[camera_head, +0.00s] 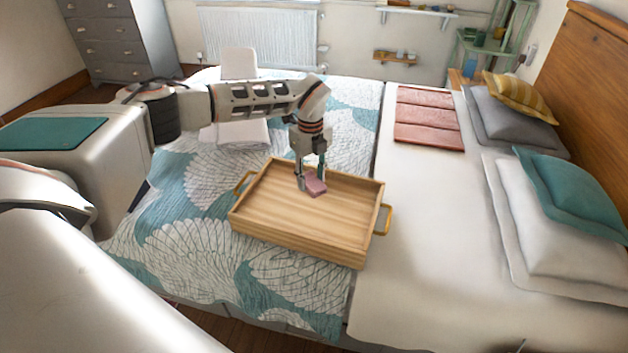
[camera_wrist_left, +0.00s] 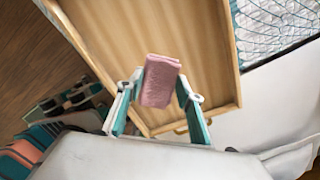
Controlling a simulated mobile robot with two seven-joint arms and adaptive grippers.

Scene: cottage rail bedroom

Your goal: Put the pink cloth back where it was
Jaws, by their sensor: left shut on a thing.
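The pink cloth (camera_head: 316,187) is a small folded block over the wooden tray on the bed. My left gripper (camera_head: 311,180) comes down from above and is shut on it. In the left wrist view the pink cloth (camera_wrist_left: 160,82) sits between the two fingers of my left gripper (camera_wrist_left: 157,100), with the tray (camera_wrist_left: 215,40) behind it. Whether the cloth touches the tray floor, I cannot tell. The wooden tray (camera_head: 262,232) has low walls and two handles, and looks otherwise empty. My right gripper is not in view.
The tray rests on a teal and white patterned quilt (camera_head: 190,215). Folded red cloth (camera_head: 428,118) lies on the white sheet (camera_head: 430,230) to the right. Pillows (camera_head: 540,225) lie by the wooden headboard (camera_head: 600,80). A white folded item (camera_head: 240,132) lies behind the tray.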

